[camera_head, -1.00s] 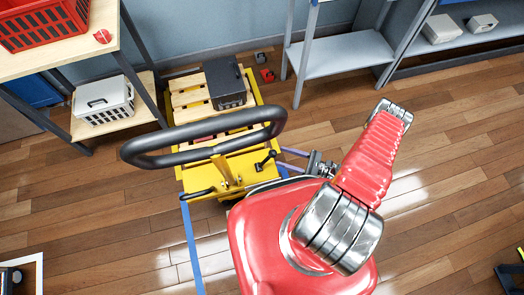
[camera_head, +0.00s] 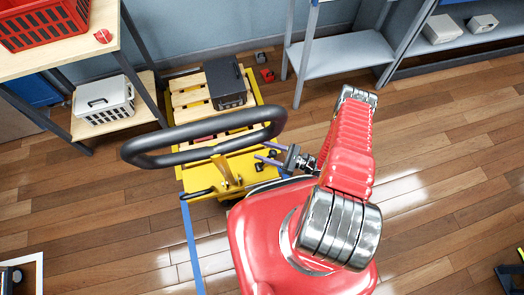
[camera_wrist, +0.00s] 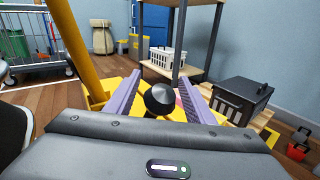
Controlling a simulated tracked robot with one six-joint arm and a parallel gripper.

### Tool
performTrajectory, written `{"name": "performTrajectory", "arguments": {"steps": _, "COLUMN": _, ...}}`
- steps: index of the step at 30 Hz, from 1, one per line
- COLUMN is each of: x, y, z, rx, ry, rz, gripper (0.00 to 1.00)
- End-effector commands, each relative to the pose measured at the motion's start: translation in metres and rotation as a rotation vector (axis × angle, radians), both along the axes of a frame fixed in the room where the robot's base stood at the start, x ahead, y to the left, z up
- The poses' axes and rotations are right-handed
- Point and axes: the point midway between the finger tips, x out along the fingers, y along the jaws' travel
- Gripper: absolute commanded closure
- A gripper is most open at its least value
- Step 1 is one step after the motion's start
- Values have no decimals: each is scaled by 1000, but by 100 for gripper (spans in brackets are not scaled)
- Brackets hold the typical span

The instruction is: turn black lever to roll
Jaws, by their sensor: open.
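The black lever is a short black stem with a round knob (camera_head: 272,154) on the yellow truck body (camera_head: 240,165). In the wrist view its knob (camera_wrist: 160,98) stands between my purple fingers. My gripper (camera_head: 261,151) is open, with one finger on each side of the knob. A gap shows between the knob and each finger in the wrist view. The lower part of the lever is mostly hidden in the wrist view. No marking for the roll position is readable.
A large black loop handle (camera_head: 200,135) rises beside my gripper. A dark case (camera_head: 225,82) sits on the wooden pallet (camera_head: 188,98) behind. Shelves with a white basket (camera_head: 103,102) stand left.

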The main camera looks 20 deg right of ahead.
Motion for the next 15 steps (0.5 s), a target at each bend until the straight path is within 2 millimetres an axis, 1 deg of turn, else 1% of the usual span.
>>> {"name": "performTrajectory", "arguments": {"steps": 10, "x": 1, "y": 2, "z": 0, "rx": 0, "ry": 0, "rz": -1, "gripper": 51}}
{"name": "performTrajectory", "arguments": {"steps": 15, "x": 1, "y": 2, "z": 0, "rx": 0, "ry": 0, "rz": -1, "gripper": 62}}
